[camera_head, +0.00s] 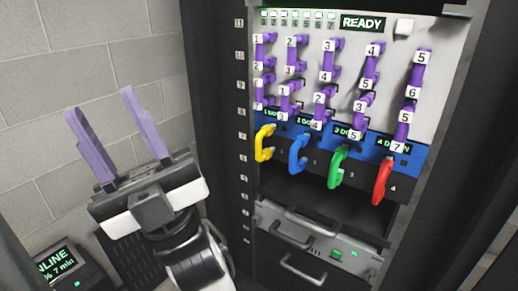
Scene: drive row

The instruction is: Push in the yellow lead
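The yellow lead (264,143) is a curved, handle-like piece at the left end of a row on the blue strip of the rack. I cannot tell how deep it sits in its socket. My gripper (110,136) is open and empty, with its two purple fingers pointing up and spread apart. It is left of the rack, in front of the block wall, and apart from the yellow lead.
Blue (298,153), green (337,167) and red (381,182) leads sit to the right of the yellow one. Numbered purple handles (328,61) fill the panel above, under a READY display (363,23). Below are a dark open bay and a drawer unit (330,251). A display box (56,269) stands lower left.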

